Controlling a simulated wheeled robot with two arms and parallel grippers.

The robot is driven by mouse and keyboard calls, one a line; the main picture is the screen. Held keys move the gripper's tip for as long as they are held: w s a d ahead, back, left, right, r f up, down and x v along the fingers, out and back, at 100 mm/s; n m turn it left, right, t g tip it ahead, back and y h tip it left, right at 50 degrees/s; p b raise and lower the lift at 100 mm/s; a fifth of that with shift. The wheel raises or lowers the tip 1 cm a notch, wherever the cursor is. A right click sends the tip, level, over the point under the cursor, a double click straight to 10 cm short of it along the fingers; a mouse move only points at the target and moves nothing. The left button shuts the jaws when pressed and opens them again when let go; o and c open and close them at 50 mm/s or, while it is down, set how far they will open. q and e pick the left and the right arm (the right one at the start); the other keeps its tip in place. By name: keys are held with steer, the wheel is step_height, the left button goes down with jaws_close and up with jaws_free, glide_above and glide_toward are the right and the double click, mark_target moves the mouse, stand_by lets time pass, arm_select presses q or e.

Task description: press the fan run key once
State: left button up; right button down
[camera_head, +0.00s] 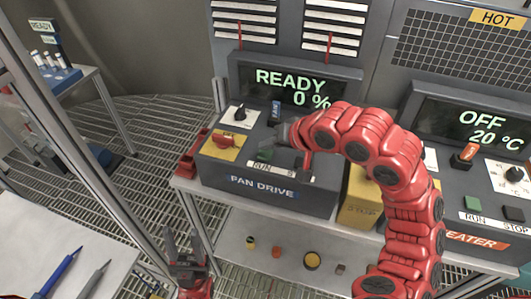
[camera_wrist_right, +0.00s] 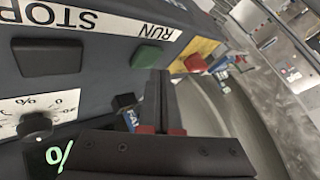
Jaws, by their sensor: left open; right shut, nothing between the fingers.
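The fan drive box (camera_head: 262,192) stands on a bench and its display (camera_head: 295,88) reads READY 0 %. The green run key (camera_head: 264,155) is on its top, by the RUN label; it also shows in the right wrist view (camera_wrist_right: 147,56). The dark stop key (camera_wrist_right: 47,57) is beside it. My right gripper (camera_head: 281,134) is shut and empty over the box, its fingertips (camera_wrist_right: 160,74) close to the run key; I cannot tell whether they touch. My left gripper (camera_head: 183,247) is open and empty, low in front of the bench.
A red button on a yellow plate (camera_head: 222,144) sits left of the run key. A dial (camera_head: 240,115) and a blue-tagged switch (camera_head: 275,112) are behind it. The heater panel (camera_head: 475,190), reading OFF 20 °C, stands at right. A white table (camera_head: 50,245) is at left.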

mark_target(268, 156)
steer(key=shift+f+b, duration=0.35)
steer(key=shift+b, duration=0.5)
steer(key=shift+f+b, duration=0.5)
steer(key=shift+b, duration=0.3)
stand_by(0.4)
steer(key=shift+r, duration=0.95)
steer(key=shift+r, duration=0.1)
steer(key=shift+r+p, duration=0.4)
steer(key=shift+r, duration=2.05)
